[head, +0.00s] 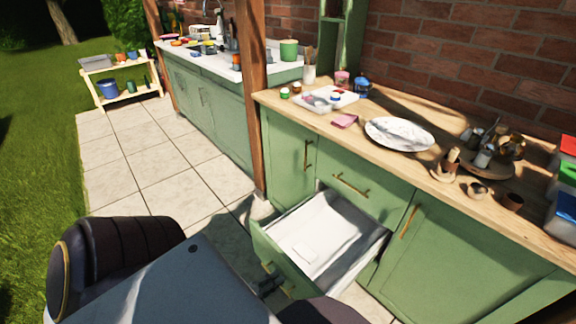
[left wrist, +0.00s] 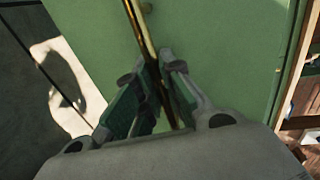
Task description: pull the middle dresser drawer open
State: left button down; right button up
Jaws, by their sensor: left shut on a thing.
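The green dresser's drawer below the top one stands open, and its front (head: 282,262) is well out from the cabinet. Its inside shows white, folded, paper-like or cloth-like contents (head: 312,232). The drawer above it (head: 352,187) is closed. My left gripper (head: 270,286) is at the open drawer's front, partly hidden by my arm. In the left wrist view, my left gripper's fingers (left wrist: 163,95) are shut on a thin brass handle (left wrist: 143,32) against a green panel. My right gripper is not seen.
The wooden counter (head: 385,105) above holds a white plate (head: 399,133), a tray of small items (head: 326,99), cups and jars. A closed cabinet door (head: 450,255) is right of the drawer. A wooden post (head: 252,100) stands left. Paved floor (head: 150,165) is clear at left.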

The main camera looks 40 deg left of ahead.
pick_arm(q)
jog(key=shift+f+v, duration=0.15)
jog(key=shift+v, duration=0.75)
jog(key=shift+f+v, duration=0.2)
jog(key=shift+v, duration=0.65)
jog(key=shift+s, duration=0.1)
jog(key=c, duration=1.5)
grip_release()
jog(key=shift+s, duration=0.15)
jog(key=shift+v, duration=5.8)
jog(key=shift+r, duration=0.1)
